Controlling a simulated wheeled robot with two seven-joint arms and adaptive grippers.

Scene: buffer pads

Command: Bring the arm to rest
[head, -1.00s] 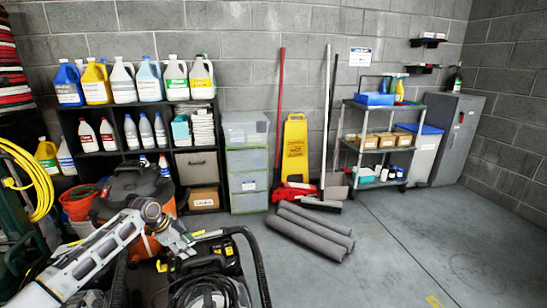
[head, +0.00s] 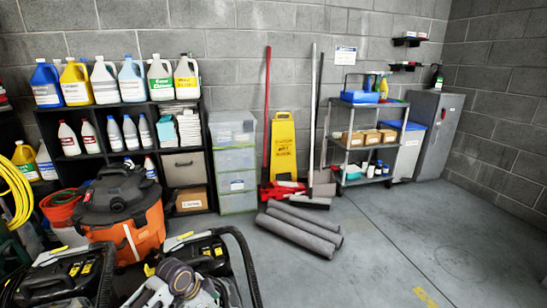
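Part of my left arm (head: 176,278) shows at the bottom of the head view, left of the middle, in front of the black machines. Its grey wrist joint is in view, and the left gripper (head: 212,293) beside it is partly cut off by the bottom edge. The fingers are not clear enough to tell open from shut, and I see nothing held. My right gripper is not in view.
Black machines with a hose (head: 245,262) and an orange vacuum (head: 128,225) crowd the lower left. Grey rolled pads (head: 300,228) lie on the floor near a yellow sign (head: 283,145). A black shelf (head: 103,182) and a metal cart (head: 368,145) stand behind. The right floor is clear.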

